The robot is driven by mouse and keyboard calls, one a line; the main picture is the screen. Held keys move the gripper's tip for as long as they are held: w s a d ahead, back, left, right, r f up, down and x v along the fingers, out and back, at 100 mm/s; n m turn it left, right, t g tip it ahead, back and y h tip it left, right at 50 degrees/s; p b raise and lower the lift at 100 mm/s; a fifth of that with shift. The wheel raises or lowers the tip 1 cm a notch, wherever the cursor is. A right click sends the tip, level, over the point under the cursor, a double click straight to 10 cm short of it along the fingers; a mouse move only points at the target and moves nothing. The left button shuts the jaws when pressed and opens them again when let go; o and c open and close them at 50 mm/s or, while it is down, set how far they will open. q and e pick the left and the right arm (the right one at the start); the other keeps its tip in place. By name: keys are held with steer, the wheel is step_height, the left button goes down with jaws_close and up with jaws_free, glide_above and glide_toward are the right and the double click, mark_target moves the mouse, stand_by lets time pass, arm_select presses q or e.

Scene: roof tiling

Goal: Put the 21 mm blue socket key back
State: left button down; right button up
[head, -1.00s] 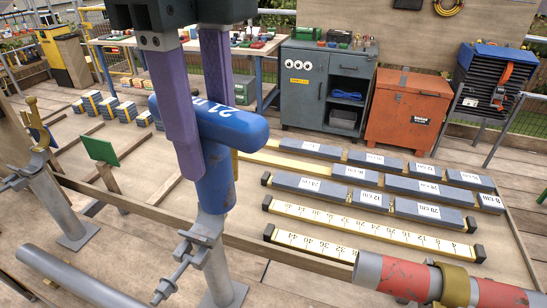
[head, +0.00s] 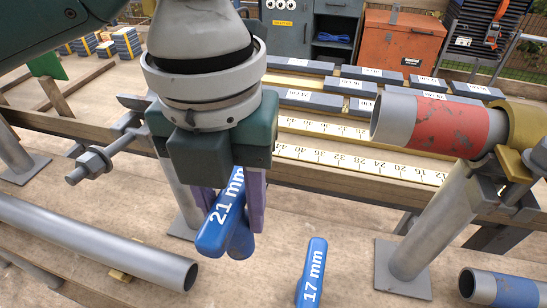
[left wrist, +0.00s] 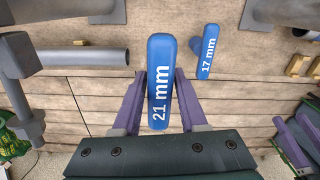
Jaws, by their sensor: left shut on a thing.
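The 21 mm blue socket key (head: 216,228) hangs between the purple fingers of my left gripper (head: 230,206), which is shut on it. Its labelled bar tilts in the head view; the gripper body hides its upper part. In the left wrist view the key (left wrist: 160,75) points away from the gripper, its label readable. A 17 mm blue socket key (head: 312,272) is to the right, apart from it; it also shows in the left wrist view (left wrist: 207,52). Purple parts, apparently my right gripper (left wrist: 298,142), show at the left wrist view's right edge; their opening is unclear.
A grey pipe (head: 100,243) lies at left below the rail. A red-banded tube (head: 440,122) sits in a clamp at right. A blue-banded pipe (head: 503,290) is at lower right. Measuring strips (head: 360,160) and tiles lie behind. Bare boards show between the keys and the right post.

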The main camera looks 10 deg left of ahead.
arm_select(q)
steer(key=shift+f+b, duration=1.25)
steer(key=shift+f, duration=5.15)
steer(key=shift+f, duration=0.15)
steer(key=shift+c, duration=2.2)
jaws_free()
